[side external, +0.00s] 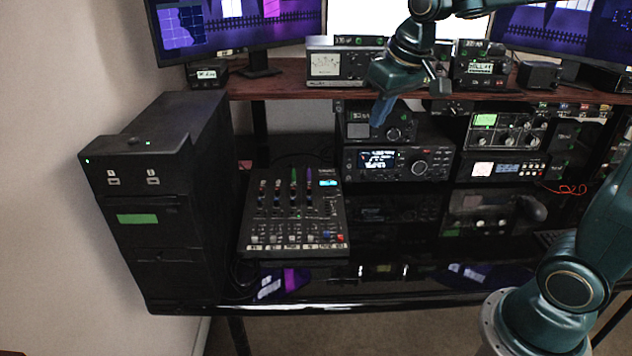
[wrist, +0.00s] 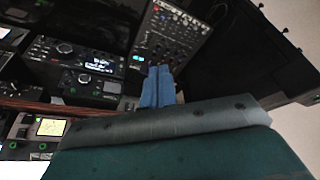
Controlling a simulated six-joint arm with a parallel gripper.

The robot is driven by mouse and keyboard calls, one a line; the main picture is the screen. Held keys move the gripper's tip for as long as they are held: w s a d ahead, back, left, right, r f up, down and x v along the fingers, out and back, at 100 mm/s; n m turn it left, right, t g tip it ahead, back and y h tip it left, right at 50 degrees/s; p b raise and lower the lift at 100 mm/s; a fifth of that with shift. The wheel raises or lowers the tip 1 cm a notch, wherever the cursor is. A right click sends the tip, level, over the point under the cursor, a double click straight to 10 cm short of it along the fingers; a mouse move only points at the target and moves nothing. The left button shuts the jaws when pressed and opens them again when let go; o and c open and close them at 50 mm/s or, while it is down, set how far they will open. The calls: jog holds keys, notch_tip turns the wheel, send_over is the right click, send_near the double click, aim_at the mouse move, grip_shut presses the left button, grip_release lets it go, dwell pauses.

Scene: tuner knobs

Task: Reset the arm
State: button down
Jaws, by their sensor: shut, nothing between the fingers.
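My gripper (side external: 380,112) hangs in the air in the upper middle of the side external view, in front of the shelf and the radios. Its blue fingers point down. In the wrist view the two blue fingers of my gripper (wrist: 158,86) lie side by side, closed together with nothing between them. The fingers appear apart from the equipment behind them. A radio with tuning knobs (side external: 400,163) sits below and behind the fingertips. It also shows in the wrist view (wrist: 85,62).
An audio mixer (side external: 293,215) lies on the black desk left of centre. A black tower cabinet (side external: 160,200) stands at the left. A wooden shelf (side external: 275,82) carries monitors and a meter unit (side external: 337,65). More radios (side external: 500,130) are stacked at the right.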

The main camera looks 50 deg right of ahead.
jog(key=s+a+f, duration=0.1)
jog(key=s+a, duration=0.1)
jog(key=s, duration=0.7)
jog(key=s+a+f+n+t, duration=0.1)
jog(key=s+a, duration=0.1)
jog(key=s, duration=0.8)
jog(key=shift+f, duration=0.15)
